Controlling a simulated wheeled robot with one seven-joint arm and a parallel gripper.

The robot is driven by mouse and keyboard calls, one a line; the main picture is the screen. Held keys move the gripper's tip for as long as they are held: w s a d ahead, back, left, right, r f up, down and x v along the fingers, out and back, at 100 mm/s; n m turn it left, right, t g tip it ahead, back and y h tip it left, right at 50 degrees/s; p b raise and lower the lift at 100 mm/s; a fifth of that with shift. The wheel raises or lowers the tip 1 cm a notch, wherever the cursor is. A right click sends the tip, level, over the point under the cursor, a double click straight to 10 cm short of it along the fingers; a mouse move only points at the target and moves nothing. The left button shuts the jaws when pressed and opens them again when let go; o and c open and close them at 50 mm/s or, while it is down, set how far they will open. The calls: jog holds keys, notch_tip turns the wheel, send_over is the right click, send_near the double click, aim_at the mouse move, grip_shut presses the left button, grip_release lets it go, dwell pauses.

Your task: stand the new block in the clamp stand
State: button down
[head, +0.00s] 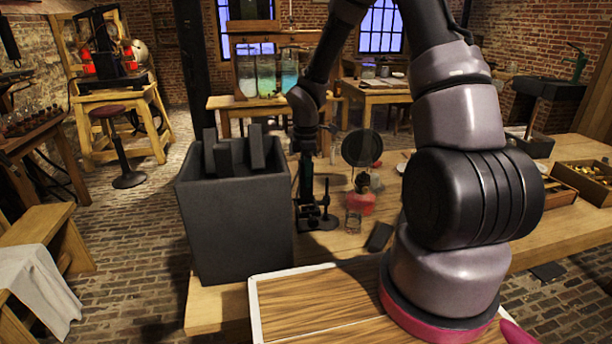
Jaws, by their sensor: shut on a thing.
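My gripper (306,158) points down above the clamp stand, just right of the dark bin. It is shut on a dark upright block (307,182), likely the new block. Gripper and block are both nearly black, so their border is hard to make out. The clamp stand (321,223) has a black foot on the wooden table and a thin upright rod beside the block. The block's lower end is close to the stand's low part. I cannot tell whether it touches or sits in the clamp. Another dark block (380,237) lies on the table further right.
A tall dark bin (235,225) with several dark blocks (222,158) stands close on the left. A small glass jar (352,221), a red-based burner (361,200) and a round dark disc (362,147) stand to the right. The wooden table (330,243) has little free room there.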

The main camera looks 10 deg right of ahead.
aim_at(306, 193)
jog(key=shift+f, duration=3.2)
dwell(0.5)
jog(key=shift+c, duration=2)
grip_release()
notch_tip(306, 193, up, 11)
jog(key=shift+f, duration=0.15)
